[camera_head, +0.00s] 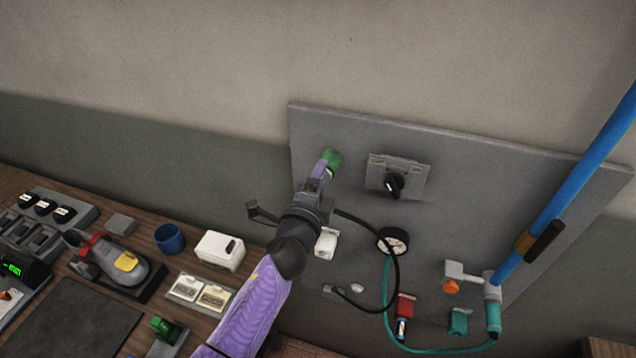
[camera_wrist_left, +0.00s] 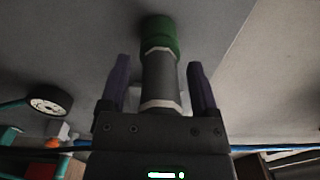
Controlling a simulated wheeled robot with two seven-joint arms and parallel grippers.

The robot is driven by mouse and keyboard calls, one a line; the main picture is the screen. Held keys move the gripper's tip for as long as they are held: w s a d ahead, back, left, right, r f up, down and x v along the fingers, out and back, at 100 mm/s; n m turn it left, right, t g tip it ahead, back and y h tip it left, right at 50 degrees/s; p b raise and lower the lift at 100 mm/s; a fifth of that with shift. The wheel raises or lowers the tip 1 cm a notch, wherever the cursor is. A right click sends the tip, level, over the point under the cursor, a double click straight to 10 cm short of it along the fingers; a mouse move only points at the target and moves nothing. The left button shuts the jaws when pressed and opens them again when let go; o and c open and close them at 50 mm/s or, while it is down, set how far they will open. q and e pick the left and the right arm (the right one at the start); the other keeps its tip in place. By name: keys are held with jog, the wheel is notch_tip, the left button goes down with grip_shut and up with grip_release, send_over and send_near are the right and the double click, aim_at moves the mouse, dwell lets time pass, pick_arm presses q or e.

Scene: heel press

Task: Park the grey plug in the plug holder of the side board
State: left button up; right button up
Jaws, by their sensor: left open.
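The side board (camera_head: 470,180) stands against the wall, grey and flat. A grey cylindrical plug (camera_wrist_left: 160,78) lies between the fingers of my left gripper (camera_wrist_left: 160,85) in the wrist view. Its far end meets a green round piece (camera_wrist_left: 160,35) at the board, which also shows in the head view (camera_head: 332,158). I cannot tell whether this green piece is a holder or part of the plug. My left gripper (camera_head: 323,172) is open, its purple fingers apart on both sides of the plug with gaps. In the head view the gripper mostly hides the plug. My right gripper is not in view.
The board carries a black rotary switch (camera_head: 394,184), a gauge (camera_head: 393,241), a white fitting (camera_head: 327,243) and a blue pipe (camera_head: 570,190) with an orange-handled valve (camera_head: 451,286). A black cable (camera_head: 390,268) loops below my gripper. The workbench (camera_head: 140,235) at left is crowded.

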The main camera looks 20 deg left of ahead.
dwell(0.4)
pick_arm(q)
grip_shut()
jog(key=shift+s+f, duration=0.1)
jog(key=shift+f, duration=0.05)
dwell(0.4)
jog(key=shift+s, duration=0.85)
jog(key=shift+s+p, duration=0.15)
jog(key=shift+p, duration=0.15)
jog(key=s, duration=0.3)
jog(key=shift+s+a, duration=0.1)
jog(key=shift+s, duration=0.25)
jog(key=shift+s, duration=0.1)
